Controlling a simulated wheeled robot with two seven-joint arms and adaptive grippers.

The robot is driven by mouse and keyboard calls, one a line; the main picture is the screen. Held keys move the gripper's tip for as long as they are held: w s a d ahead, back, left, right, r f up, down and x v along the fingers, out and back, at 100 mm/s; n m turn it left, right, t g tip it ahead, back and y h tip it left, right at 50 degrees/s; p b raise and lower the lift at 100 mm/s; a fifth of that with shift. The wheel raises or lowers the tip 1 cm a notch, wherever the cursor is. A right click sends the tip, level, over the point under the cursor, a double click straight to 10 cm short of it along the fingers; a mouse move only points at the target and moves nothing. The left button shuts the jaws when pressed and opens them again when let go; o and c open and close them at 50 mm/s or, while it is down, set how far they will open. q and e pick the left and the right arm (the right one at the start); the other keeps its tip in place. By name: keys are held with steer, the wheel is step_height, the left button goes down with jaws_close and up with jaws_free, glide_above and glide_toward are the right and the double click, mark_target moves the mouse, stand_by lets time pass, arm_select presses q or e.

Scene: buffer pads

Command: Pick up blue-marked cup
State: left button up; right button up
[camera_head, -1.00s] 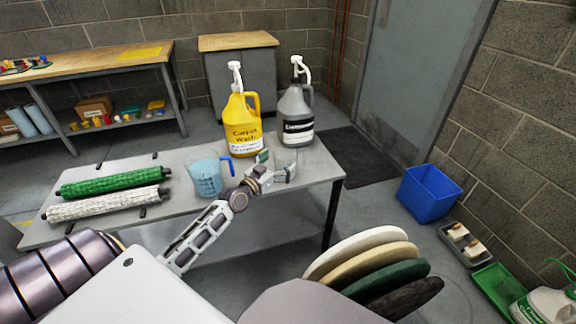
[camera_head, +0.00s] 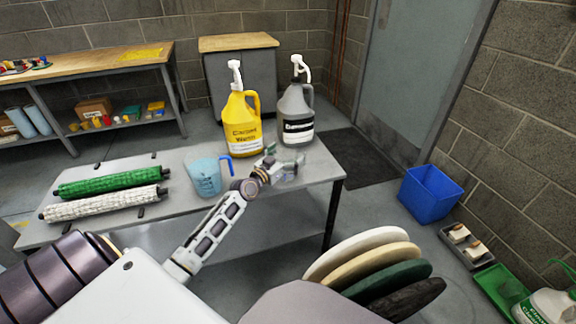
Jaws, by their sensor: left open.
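A clear measuring cup (camera_head: 205,179) with a blue handle and bluish contents stands upright on the grey table, left of my left gripper. My left gripper (camera_head: 284,163) is open above the table's right part, in front of the jugs. A pale, see-through shape shows around its fingers; I cannot tell whether it is a second clear cup, nor whether the fingers touch it. The gripper is apart from the blue-handled cup, though the wrist is close to its right side. My right gripper is not in view.
A yellow jug (camera_head: 242,125) and a grey jug (camera_head: 295,117) with pumps stand behind the gripper. Green (camera_head: 110,182) and white (camera_head: 103,204) rollers lie at the left on the grey table (camera_head: 160,225). Round pads (camera_head: 355,250) and a blue bin (camera_head: 429,194) are at the right.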

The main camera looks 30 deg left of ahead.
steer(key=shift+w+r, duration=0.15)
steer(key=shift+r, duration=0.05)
arm_select(q)
steer(key=c, duration=1)
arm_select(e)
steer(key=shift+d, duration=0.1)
arm_select(q)
steer(key=shift+r, duration=0.15)
steer(key=shift+r+p, duration=0.55)
steer(key=shift+r, duration=0.25)
steer(key=shift+r+p, duration=0.45)
steer(key=shift+r, duration=0.5)
step_height(320, 180, up, 6)
steer(key=p, duration=0.2)
steer(key=shift+p, duration=0.3)
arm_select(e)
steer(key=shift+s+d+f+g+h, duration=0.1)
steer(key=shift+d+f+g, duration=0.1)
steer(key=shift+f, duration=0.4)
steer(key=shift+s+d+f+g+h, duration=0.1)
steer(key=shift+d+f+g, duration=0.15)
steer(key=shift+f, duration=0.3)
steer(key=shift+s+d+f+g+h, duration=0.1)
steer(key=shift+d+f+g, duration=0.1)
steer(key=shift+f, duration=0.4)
arm_select(q)
steer(key=shift+r, duration=0.1)
